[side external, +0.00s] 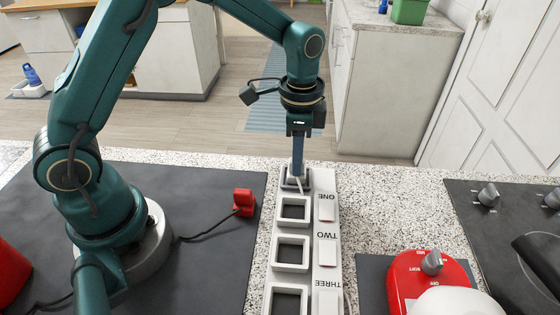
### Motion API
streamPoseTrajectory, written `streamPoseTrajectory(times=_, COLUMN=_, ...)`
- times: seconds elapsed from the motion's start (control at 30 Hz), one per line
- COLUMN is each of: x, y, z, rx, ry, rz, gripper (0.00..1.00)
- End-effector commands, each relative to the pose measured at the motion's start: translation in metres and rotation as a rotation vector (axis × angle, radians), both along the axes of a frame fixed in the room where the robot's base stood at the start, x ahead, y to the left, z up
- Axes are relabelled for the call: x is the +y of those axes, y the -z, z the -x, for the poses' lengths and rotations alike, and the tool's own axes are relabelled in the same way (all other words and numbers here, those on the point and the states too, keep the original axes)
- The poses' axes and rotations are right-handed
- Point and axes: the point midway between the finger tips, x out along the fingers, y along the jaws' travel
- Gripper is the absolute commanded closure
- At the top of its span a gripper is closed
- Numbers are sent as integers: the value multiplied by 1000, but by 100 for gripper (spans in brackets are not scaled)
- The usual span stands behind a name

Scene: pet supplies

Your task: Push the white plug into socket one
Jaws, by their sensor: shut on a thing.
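A white socket strip (330,262) runs along the counter, with several square sockets in a row and labels ONE, TWO and THREE beside them. Socket one (281,211), the framed opening nearest the ONE label, shows empty. My gripper (297,172) points straight down at the far end of the strip, beyond that opening. It is shut on the white plug (299,184), of which only a small pale part shows at the fingertips. A grey-rimmed square lies around the fingertips. I cannot tell whether the plug touches the strip or hangs above it.
A red plug (243,202) with a black cable lies on the dark mat (215,260) left of the strip. A red appliance (403,272) with a grey dial and a white round object stand at the lower right. A dark cooktop (500,245) is far right. Speckled counter right of the strip is clear.

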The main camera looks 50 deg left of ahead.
Motion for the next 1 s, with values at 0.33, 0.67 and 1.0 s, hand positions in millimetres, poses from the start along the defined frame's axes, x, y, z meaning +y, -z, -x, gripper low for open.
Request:
streamPoseTrajectory(times=0.33, x=0, y=-32, z=-1, rx=-5, ry=1, rz=1, gripper=100)
streamPoseTrajectory(times=0.67, x=61, y=-79, z=20, rx=-4, ry=-8, rz=-1, gripper=100)
streamPoseTrajectory(times=1.0, x=105, y=-106, z=36, rx=1, ry=-8, rz=0, gripper=100)
